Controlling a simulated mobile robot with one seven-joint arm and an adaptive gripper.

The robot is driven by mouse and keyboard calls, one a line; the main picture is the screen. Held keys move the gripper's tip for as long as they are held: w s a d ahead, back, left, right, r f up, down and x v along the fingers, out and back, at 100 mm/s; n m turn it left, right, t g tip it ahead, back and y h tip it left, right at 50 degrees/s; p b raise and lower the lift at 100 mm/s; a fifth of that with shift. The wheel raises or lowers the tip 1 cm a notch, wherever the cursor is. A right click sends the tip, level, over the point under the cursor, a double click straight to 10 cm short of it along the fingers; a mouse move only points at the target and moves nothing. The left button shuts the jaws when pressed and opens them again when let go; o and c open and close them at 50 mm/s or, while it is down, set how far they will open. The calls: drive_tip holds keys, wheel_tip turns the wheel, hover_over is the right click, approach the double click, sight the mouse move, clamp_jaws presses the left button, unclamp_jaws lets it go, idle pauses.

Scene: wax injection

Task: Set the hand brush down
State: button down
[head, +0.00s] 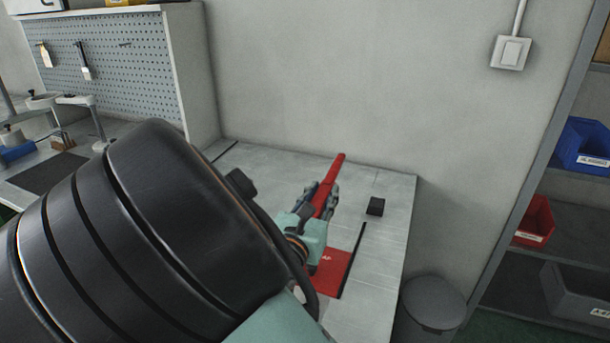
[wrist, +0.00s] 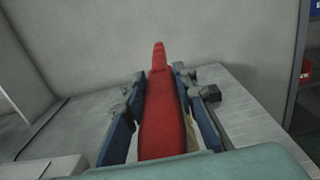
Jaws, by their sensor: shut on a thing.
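The hand brush (head: 338,166) is red with a long handle, and its handle end points toward the back wall. In the wrist view the red brush (wrist: 161,105) runs lengthwise between the two fingers of my gripper (wrist: 163,95). My gripper (head: 322,199) is shut on it over the grey bench top (head: 380,228). I cannot tell whether the brush touches the bench. Its near end is hidden by my wrist, and its bristles are barely visible.
A small black block (head: 376,206) sits right of my gripper. A red labelled mat (head: 333,270) lies on the bench beside a black strip (head: 353,260). A grey bin (head: 432,305) and a shelf with blue (head: 580,145) and red boxes (head: 534,221) stand at right.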

drive_tip(key=s+d+f+m+g+h, duration=0.2)
drive_tip(key=d+f+m+g+h, duration=0.15)
drive_tip(key=d, duration=0.25)
drive_tip(key=s+d+f+m+g+h, duration=0.2)
drive_tip(key=s+d+f+m+h, duration=0.1)
drive_tip(key=d+f+h, duration=0.25)
wheel_tip(320, 180, up, 14)
drive_tip(key=d+n+t+y+p, duration=0.1)
drive_tip(key=n+t+y+p, duration=0.3)
drive_tip(key=p, duration=1.5)
drive_tip(key=shift+f+y+p, duration=0.2)
drive_tip(key=shift+y+p, duration=0.2)
drive_tip(key=shift+y, duration=0.5)
drive_tip(key=shift+s+d, duration=0.1)
drive_tip(key=shift+s, duration=0.05)
